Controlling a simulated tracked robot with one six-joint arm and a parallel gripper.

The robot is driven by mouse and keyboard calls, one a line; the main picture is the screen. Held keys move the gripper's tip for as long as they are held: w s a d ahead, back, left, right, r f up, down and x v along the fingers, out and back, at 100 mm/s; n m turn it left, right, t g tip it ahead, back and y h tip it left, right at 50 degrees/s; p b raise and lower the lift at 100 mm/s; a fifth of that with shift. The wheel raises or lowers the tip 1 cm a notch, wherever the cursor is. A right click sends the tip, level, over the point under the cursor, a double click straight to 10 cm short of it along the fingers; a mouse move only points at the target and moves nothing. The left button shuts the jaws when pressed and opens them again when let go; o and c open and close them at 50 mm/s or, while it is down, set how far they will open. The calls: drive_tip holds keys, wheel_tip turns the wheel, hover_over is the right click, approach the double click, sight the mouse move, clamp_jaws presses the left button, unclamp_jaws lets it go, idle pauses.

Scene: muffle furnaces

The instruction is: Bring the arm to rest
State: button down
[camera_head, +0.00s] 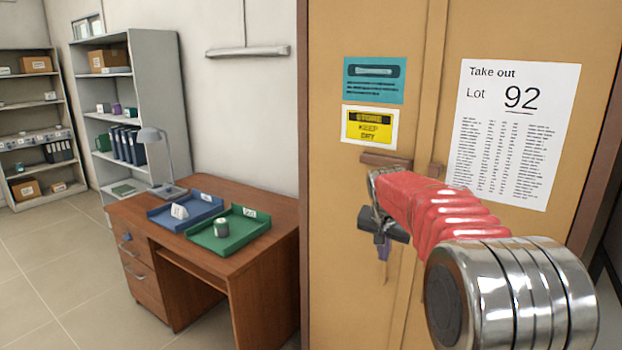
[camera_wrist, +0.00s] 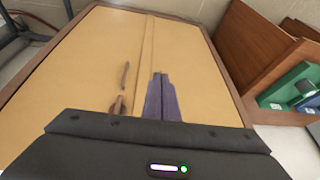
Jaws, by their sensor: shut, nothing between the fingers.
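My arm reaches out in front of a tan two-door cabinet (camera_head: 400,120), with its red links bent towards the doors. My gripper (camera_head: 383,252) is at the far end, just below the brown door handle (camera_head: 385,160). In the wrist view its two purple fingers (camera_wrist: 160,78) are together and hold nothing. They point at the cabinet doors (camera_wrist: 85,70), beside the handles (camera_wrist: 125,75). Both doors look shut. I cannot tell whether the fingertips touch the door.
A wooden desk (camera_head: 200,250) stands left of the cabinet. Shelves (camera_head: 155,60) stand behind. The tiled floor (camera_head: 60,260) at left is clear.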

drive_tip(key=s+a+n, duration=0.1)
drive_tip(key=s+n, duration=0.2)
drive_tip(key=s, duration=1.8)
drive_tip(key=s+a+n+t+y, duration=0.1)
drive_tip(key=s+a+n, duration=0.1)
drive_tip(key=s, duration=1.9)
drive_tip(key=shift+a+r+n+y, duration=0.25)
drive_tip(key=shift+a+n+y, duration=0.05)
drive_tip(key=shift+n, duration=0.1)
drive_tip(key=c, duration=2.5)
unclamp_jaws()
